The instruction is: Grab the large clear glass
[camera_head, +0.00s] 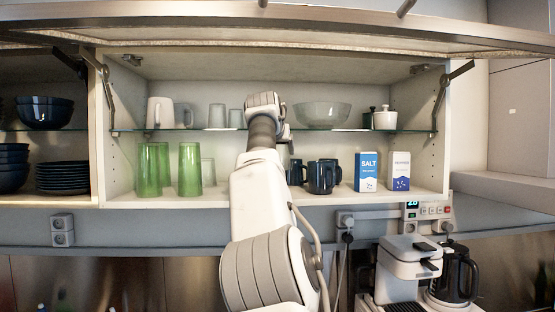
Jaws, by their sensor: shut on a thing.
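My gripper (266,105) is at the glass upper shelf of the open cabinet, at the end of my raised arm. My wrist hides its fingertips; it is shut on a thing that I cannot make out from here. A clear glass (217,116) stands upright on the upper shelf to the left of my wrist. A smaller-looking clear glass (236,118) stands between it and my wrist. Another clear glass (207,172) stands on the lower shelf, partly behind a green glass. I cannot tell whether more glasses stand behind my arm.
Green glasses (190,170), dark mugs (322,177) and a salt box (367,172) stand below. The raised flap (300,38) hangs overhead. A coffee machine (410,260) stands lower right.

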